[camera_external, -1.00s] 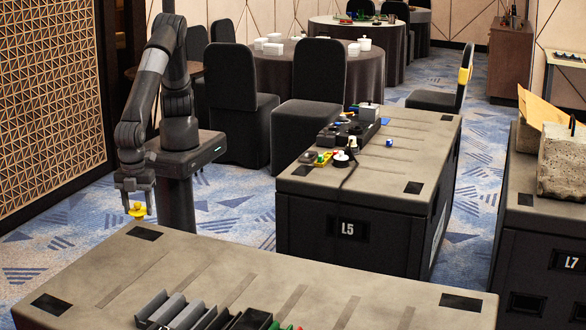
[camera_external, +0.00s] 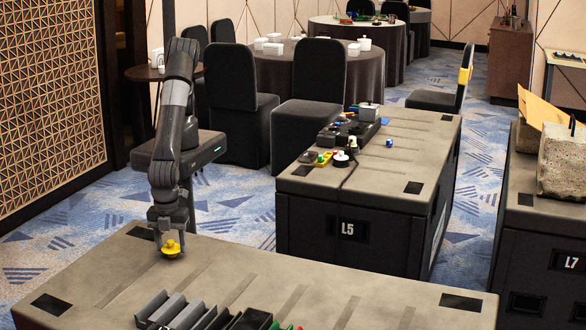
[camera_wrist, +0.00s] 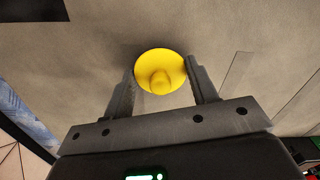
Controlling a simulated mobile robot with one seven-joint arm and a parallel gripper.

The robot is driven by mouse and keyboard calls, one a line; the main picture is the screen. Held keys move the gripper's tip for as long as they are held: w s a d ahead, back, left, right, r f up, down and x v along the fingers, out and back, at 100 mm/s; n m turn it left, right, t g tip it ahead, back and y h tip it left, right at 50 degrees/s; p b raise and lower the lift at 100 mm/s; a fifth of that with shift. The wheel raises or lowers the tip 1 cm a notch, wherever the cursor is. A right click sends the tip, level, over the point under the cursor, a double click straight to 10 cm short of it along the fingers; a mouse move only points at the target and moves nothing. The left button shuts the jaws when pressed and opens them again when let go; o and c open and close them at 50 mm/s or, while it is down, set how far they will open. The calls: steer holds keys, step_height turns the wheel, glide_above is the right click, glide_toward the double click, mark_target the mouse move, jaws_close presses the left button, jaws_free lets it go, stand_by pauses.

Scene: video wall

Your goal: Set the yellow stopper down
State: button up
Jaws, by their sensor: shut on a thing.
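The yellow stopper (camera_external: 171,248) is a round yellow piece with a small knob, held at the end of my arm over the near case top (camera_external: 225,262). In the wrist view, the yellow stopper (camera_wrist: 160,70) sits between the two fingers of my gripper (camera_wrist: 162,82), its wide disc facing the camera. My gripper (camera_external: 168,238) is shut on it. The stopper is at or just above the case's back left part; I cannot tell whether it touches the surface.
Grey trays (camera_external: 172,309) and dark bins stand at the near case's front edge. Bare case top lies around the stopper. Case L5 (camera_external: 380,180) stands behind with small parts on it. Case L7 (camera_external: 537,230) is at the right.

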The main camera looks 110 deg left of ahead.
steer(key=shift+f, duration=0.15)
steer(key=o, duration=0.9)
steer(key=shift+o, duration=0.2)
